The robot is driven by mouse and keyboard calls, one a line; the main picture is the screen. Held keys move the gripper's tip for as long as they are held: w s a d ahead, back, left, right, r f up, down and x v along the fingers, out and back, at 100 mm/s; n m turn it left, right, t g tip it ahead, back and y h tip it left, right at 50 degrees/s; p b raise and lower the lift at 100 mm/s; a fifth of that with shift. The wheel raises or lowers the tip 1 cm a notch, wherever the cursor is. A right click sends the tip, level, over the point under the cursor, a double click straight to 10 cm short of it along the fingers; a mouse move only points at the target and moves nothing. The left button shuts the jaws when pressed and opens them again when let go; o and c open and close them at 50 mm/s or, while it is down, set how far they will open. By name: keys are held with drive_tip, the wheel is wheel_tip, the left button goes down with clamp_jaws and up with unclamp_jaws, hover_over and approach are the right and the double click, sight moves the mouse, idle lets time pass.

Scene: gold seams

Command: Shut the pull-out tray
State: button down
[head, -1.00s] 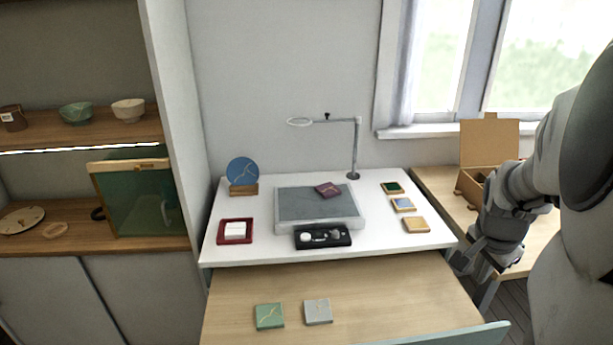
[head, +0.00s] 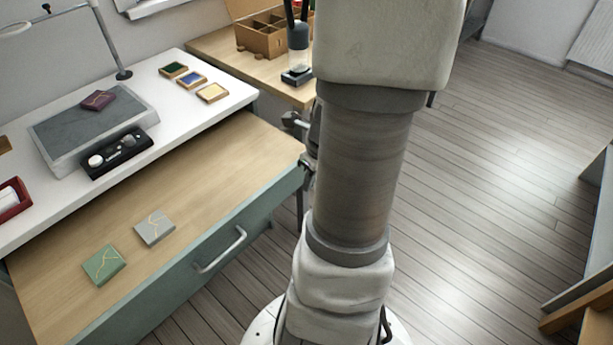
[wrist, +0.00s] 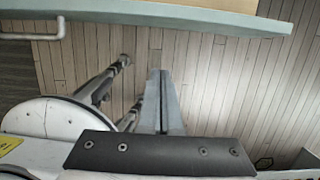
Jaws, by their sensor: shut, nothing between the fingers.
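The pull-out tray (head: 205,165) stands open below the white desk top, with a wooden surface and a grey-green front panel. Its metal bar handle (head: 221,251) is on that front. In the wrist view the tray's front edge (wrist: 185,14) crosses the top, with the handle (wrist: 34,32) at the upper left. My gripper (wrist: 163,74) is shut and empty, below the front edge in that picture and apart from it. In the head view my arm hides most of the gripper, near the tray's right front corner.
A green tile (head: 104,265) and a grey tile (head: 155,227) lie on the tray. The white desk (head: 180,120) bears a grey slab (head: 75,128), a black tool tray (head: 119,151) and small colour blocks. A side table (head: 222,47) holds a divided box (head: 262,38).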

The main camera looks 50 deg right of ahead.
drive_tip(key=shift+w+a+f+b, duration=0.1)
drive_tip(key=shift+w+f+b, duration=1.35)
drive_tip(key=shift+w+f, duration=1.45)
drive_tip(key=shift+f, duration=0.1)
